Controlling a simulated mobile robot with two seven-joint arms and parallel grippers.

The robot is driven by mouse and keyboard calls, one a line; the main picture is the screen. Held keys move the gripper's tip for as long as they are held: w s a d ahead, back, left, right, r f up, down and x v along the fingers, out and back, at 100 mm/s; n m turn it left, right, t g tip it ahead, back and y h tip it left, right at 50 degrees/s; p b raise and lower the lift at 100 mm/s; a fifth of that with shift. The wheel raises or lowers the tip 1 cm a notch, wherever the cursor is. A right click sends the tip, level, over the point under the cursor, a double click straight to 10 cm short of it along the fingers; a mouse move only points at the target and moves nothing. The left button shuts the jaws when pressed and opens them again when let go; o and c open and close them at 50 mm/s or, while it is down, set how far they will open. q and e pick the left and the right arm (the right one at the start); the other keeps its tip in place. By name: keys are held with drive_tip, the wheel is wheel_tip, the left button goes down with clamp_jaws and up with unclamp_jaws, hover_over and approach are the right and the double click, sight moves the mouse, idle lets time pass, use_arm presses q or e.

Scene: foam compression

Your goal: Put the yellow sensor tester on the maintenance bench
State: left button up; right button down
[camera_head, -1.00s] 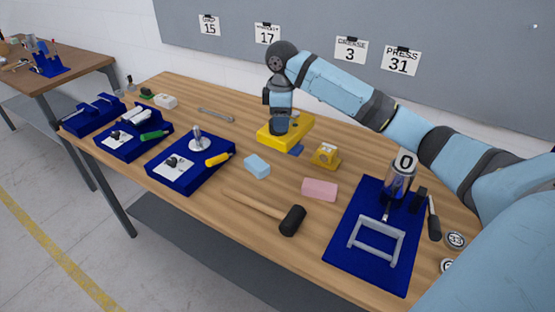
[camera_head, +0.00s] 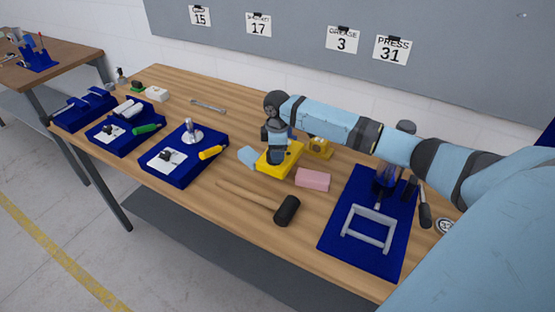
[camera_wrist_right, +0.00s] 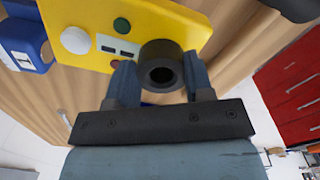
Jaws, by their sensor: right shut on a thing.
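The yellow sensor tester (camera_head: 291,160) is a flat yellow box over the middle of the wooden bench (camera_head: 232,130). My right gripper (camera_head: 276,152) comes down on it from above. In the right wrist view, my right gripper (camera_wrist_right: 160,80) is shut on the dark round knob (camera_wrist_right: 160,68) of the yellow tester (camera_wrist_right: 185,22). That face also has a white knob, green and red buttons and small dark windows. I cannot tell whether the tester touches the bench top. My left gripper is not in view.
A light blue sponge (camera_head: 248,157), a pink sponge (camera_head: 313,179), a small yellow device (camera_head: 320,147) and a hammer (camera_head: 287,209) lie close around the tester. A blue mat (camera_head: 340,246) is at right, blue trays (camera_head: 178,176) at left. Another bench (camera_head: 70,68) stands far left.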

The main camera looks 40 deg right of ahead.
drive_tip(key=shift+f, duration=2)
drive_tip(key=shift+f, duration=0.1)
drive_tip(key=c, duration=0.5)
unclamp_jaws()
wheel_tip(320, 180, up, 12)
drive_tip(key=shift+b, duration=0.35)
drive_tip(key=shift+s, duration=0.1)
